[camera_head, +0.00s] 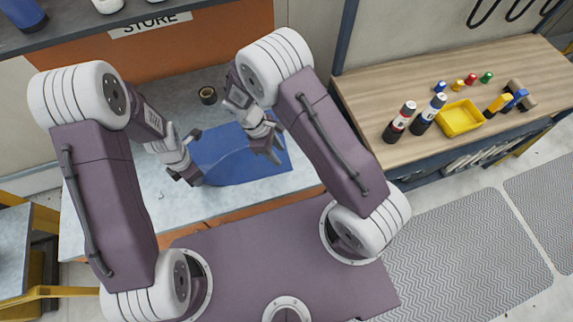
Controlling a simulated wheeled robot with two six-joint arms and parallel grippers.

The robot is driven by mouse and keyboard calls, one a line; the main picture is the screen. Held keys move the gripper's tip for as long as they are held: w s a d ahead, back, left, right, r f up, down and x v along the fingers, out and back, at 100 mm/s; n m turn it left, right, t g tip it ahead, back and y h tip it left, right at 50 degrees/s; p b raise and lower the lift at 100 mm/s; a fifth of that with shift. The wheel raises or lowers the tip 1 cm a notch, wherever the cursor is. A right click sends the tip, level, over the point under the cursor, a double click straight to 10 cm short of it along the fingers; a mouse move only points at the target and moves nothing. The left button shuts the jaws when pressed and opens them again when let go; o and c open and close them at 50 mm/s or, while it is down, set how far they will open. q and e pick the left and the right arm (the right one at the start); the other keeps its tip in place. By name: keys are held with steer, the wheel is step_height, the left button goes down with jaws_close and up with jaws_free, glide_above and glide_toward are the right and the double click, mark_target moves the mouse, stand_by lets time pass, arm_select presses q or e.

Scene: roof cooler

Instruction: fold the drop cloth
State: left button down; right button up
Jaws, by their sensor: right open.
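The blue drop cloth (245,170) lies on the light grey worktop in front of me. My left gripper (194,158) is at the cloth's left edge, low over the worktop. Its fingertips are partly hidden, and I cannot tell whether it holds cloth. My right gripper (273,141) is open over the cloth's right part, fingers pointing down. My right gripper and forearm hide some of the cloth's far right side.
A dark roll (208,95) lies on the grey worktop (150,205) behind the cloth. A wooden bench (375,85) at right carries a yellow tray (460,118), two dark cylinders and small coloured items. An orange panel marked STORE stands behind. Grey mats cover the floor at right.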

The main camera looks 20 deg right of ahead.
mark_target(287, 166)
steer(key=x, duration=0.5)
steer(key=shift+d+f, duration=0.1)
steer(key=shift+f, duration=0.25)
steer(key=shift+s, duration=0.1)
jaws_close()
step_height(287, 166, up, 5)
stand_by(0.3)
